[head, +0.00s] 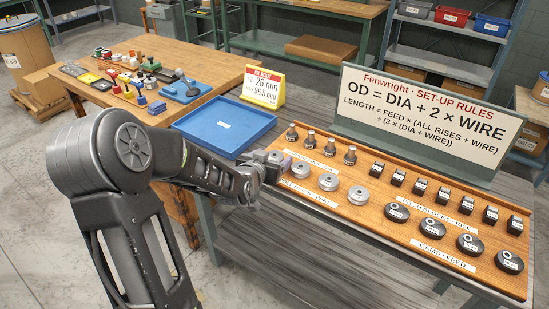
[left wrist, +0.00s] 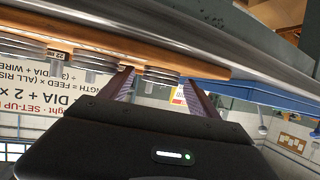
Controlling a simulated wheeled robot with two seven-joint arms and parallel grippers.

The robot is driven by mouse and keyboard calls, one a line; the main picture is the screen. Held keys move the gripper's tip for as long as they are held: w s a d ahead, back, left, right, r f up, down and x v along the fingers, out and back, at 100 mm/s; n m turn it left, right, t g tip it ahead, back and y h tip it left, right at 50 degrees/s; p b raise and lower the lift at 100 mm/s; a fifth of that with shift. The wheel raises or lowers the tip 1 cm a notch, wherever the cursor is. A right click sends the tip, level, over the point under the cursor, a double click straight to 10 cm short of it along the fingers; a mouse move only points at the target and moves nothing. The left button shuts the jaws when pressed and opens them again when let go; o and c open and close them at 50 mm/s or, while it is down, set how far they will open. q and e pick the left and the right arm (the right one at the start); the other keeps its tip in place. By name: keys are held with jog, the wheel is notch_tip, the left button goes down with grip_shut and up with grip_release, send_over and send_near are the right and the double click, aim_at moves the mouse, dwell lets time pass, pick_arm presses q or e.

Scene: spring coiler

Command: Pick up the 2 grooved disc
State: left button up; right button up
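Several silver grooved discs stand in a row at the left of a wooden board: one at the far left end (head: 276,157), then others (head: 300,170), (head: 328,182) and (head: 358,195). I cannot read which is marked 2. My left gripper (head: 268,168) is at the row's left end, beside the first two discs. In the left wrist view, which looks upside down, its two fingers (left wrist: 160,88) stand apart with a ringed disc (left wrist: 157,76) showing between them. I cannot tell whether they touch it. My right gripper is not in view.
The wooden board (head: 400,226) also holds pegs, black blocks and black cams. A rules sign (head: 430,115) stands behind it. A blue tray (head: 225,125) is left of the board. A yellow-framed order sign (head: 263,88) and a cluttered wooden table (head: 200,62) stand beyond.

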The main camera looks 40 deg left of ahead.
pick_arm(q)
grip_shut()
dwell(0.6)
